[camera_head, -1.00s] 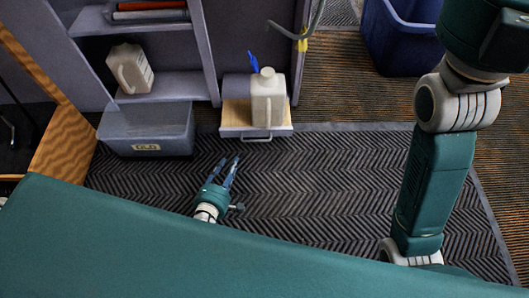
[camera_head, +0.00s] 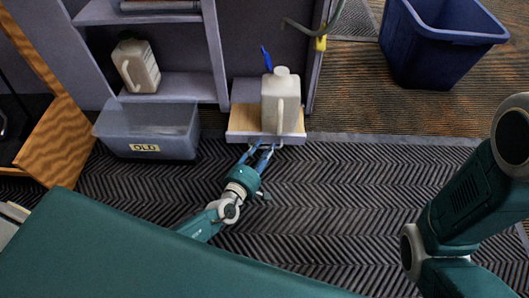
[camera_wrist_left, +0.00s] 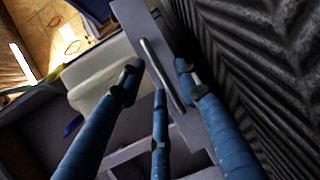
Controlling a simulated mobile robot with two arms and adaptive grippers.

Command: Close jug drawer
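The jug drawer (camera_head: 240,124) is pulled out of the grey cabinet at the lower middle. A beige jug (camera_head: 281,95) stands upright in it, with a blue item behind it. My left gripper (camera_head: 259,148) is just in front of the drawer, fingers pointing at its front. In the left wrist view, the drawer's bar handle (camera_wrist_left: 160,72) lies between the spread fingers (camera_wrist_left: 158,82), which are open. The jug (camera_wrist_left: 95,78) shows beyond the left finger. I cannot tell whether a finger touches the handle. My right gripper is out of view; only its arm shows at the right.
A grey bin marked OLD (camera_head: 150,135) stands left of the drawer. Another jug (camera_head: 136,66) sits on a shelf above it. A blue bin (camera_head: 435,50) is at the back right. The dark herringbone mat (camera_head: 340,190) is clear in front.

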